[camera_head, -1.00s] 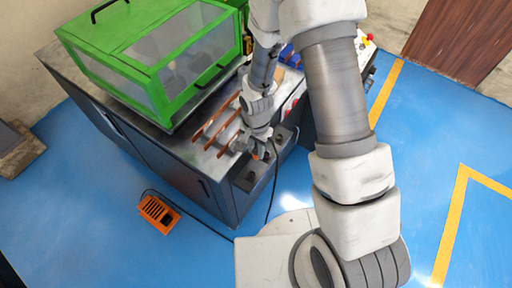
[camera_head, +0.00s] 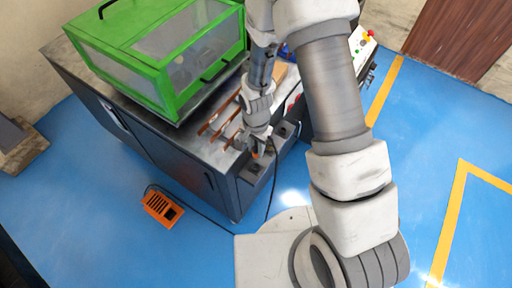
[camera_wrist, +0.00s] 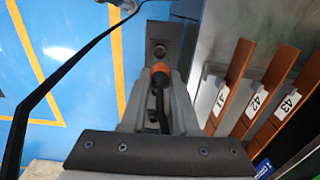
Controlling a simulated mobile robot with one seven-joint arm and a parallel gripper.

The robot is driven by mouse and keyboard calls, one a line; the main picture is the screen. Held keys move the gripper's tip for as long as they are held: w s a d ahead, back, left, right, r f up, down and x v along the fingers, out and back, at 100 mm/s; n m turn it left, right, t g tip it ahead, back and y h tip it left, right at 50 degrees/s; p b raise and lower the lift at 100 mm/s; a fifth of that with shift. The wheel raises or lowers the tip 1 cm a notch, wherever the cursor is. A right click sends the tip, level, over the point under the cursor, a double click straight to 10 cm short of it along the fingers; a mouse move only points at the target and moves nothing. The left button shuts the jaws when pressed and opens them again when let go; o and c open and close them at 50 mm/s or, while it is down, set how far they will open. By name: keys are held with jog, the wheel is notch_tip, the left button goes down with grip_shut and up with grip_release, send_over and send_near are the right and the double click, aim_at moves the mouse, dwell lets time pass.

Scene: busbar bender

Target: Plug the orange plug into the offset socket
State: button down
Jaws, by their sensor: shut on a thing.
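My gripper (camera_wrist: 158,100) is shut on the orange plug (camera_wrist: 160,69), whose black cable runs back between the fingers. In the wrist view the plug's orange end sits just short of a round socket (camera_wrist: 159,49) on a dark grey block; I cannot tell whether they touch. In the head view my gripper (camera_head: 259,150) is over the dark socket block at the bench's front right corner, with a bit of orange (camera_head: 255,156) at its tip. One socket (camera_head: 253,169) shows in front of the gripper and another (camera_head: 283,131) behind it. Which one is the offset socket is unclear.
Copper bars with number tags (camera_wrist: 257,100) lie on the bench right of the gripper. A green guarded machine (camera_head: 165,55) stands on the bench. An orange foot pedal (camera_head: 162,208) with a cable lies on the blue floor.

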jog(key=shift+f+b, duration=2.5)
jog(key=shift+f, duration=0.45)
jog(key=shift+f+b, duration=1.2)
jog(key=shift+b, duration=0.25)
jog(key=c, duration=0.6)
grip_release()
jog(key=shift+r, duration=0.15)
notch_tip(320, 180, up, 17)
jog(key=p, duration=0.2)
jog(key=shift+r+p, duration=0.1)
jog(key=shift+p, duration=0.3)
